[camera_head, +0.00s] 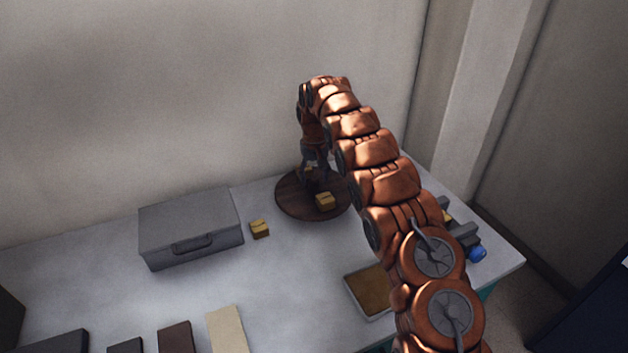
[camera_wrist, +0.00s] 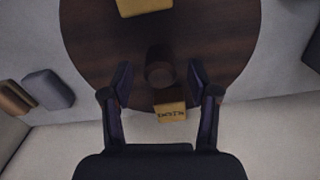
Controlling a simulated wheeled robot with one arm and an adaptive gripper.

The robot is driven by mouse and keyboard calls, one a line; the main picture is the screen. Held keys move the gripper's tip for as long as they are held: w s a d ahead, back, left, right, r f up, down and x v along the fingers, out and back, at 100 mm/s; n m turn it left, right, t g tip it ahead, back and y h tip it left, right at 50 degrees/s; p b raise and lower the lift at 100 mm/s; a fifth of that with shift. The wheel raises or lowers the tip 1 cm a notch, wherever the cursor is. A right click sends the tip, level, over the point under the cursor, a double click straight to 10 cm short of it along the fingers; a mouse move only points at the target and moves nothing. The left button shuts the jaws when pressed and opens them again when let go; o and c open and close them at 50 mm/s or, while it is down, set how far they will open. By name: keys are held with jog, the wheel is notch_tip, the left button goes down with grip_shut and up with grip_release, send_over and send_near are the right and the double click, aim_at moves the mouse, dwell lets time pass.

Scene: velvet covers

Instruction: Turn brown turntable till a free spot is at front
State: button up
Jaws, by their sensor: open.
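The brown turntable (camera_head: 291,203) is a dark round wooden disc on the table near the back wall. It also fills the upper middle of the wrist view (camera_wrist: 95,40). A yellow block (camera_head: 325,201) sits on its front part. The wrist view shows a yellow block (camera_wrist: 145,6) at the top edge and a second yellow block (camera_wrist: 170,112), with dark lettering, near the rim on the wall side. A dark round knob (camera_wrist: 159,70) stands between the fingertips of my gripper (camera_wrist: 159,82), which is open above the disc. I cannot tell if the fingers touch the knob.
A grey lidded case (camera_head: 190,228) and a loose yellow block (camera_head: 260,229) stand left of the turntable. A shallow tray (camera_head: 370,290) lies in front, partly behind my arm. Flat boards (camera_head: 228,329) lie at the front left. A blue item (camera_head: 477,253) is at the right.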

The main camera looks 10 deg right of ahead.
jog(key=shift+f, duration=1.2)
grip_shut()
